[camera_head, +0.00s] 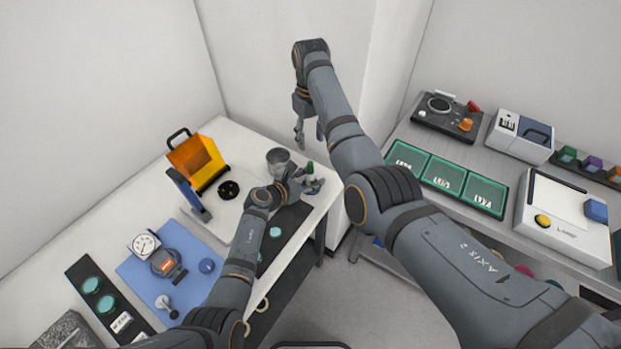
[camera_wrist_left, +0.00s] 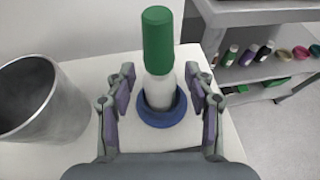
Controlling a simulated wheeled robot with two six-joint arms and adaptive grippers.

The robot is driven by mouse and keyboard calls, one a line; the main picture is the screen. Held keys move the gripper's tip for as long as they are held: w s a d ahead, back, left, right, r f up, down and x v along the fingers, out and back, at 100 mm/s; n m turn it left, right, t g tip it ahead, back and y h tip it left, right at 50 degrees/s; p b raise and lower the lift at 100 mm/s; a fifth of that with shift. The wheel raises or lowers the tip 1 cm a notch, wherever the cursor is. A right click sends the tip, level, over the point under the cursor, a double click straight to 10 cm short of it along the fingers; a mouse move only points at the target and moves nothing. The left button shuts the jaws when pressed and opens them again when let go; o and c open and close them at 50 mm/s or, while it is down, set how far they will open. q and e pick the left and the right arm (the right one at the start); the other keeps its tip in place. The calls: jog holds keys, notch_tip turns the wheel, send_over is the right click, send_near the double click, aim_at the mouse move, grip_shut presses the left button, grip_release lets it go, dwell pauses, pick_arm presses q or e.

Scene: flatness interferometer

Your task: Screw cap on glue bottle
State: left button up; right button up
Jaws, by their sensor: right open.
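The glue bottle (camera_wrist_left: 160,92) stands upright in a blue ring-shaped holder (camera_wrist_left: 163,121) on the white table. A green cap (camera_wrist_left: 157,40) sits on top of the bottle; I cannot tell whether it is screwed tight. The green cap also shows small in the head view (camera_head: 309,168). My left gripper (camera_wrist_left: 161,100) has its fingers on both sides of the bottle, with gaps between them and it. In the head view my left gripper (camera_head: 308,182) is at the table's right corner. My right gripper (camera_head: 309,132) is open and empty, pointing down above and behind the bottle.
A grey metal bin (camera_wrist_left: 40,98) stands left of the bottle. An orange box (camera_head: 196,160), a blue mat (camera_head: 140,278) with a gauge, and dark trays occupy the table further left. A grey bench (camera_head: 400,128) with instruments stands at the right, across a floor gap.

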pick_arm(q)
jog(key=v, duration=1)
jog(key=shift+s+a, duration=0.2)
jog(key=shift+a, duration=0.05)
jog(key=shift+s+a+r, duration=0.35)
jog(key=shift+s+a, duration=0.05)
jog(key=shift+s, duration=0.05)
